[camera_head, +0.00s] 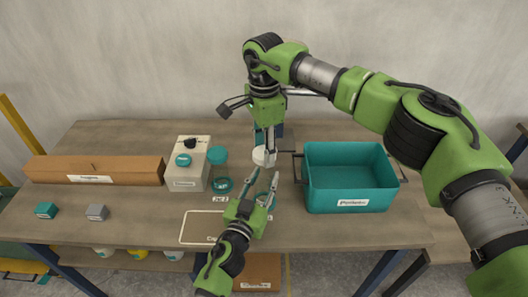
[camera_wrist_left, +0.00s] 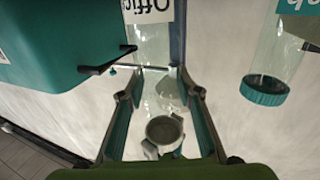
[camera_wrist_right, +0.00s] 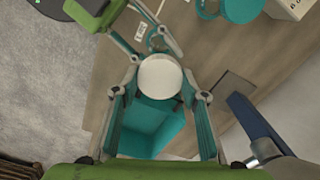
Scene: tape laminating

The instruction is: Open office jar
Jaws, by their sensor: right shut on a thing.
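The office jar is a clear jar with an upside-down "Office" label (camera_wrist_left: 148,10) in the left wrist view. My left gripper (camera_head: 263,182) reaches in from the front with its fingers spread on both sides of the clear jar. I cannot tell whether they press on it. My right gripper (camera_wrist_right: 160,78) points down from above and is shut on a round white lid (camera_head: 264,156). The lid also shows as a pale disc in the right wrist view and as a grey round piece (camera_wrist_left: 165,130) in the left wrist view. I cannot tell whether lid and jar touch.
A teal bin (camera_head: 350,206) stands close on the right. A clear jar with a teal lid (camera_head: 217,155) and a pale box (camera_head: 188,164) stand to the left. A long cardboard box (camera_head: 95,170) and two small blocks lie further left. An outlined area (camera_head: 198,228) is bare.

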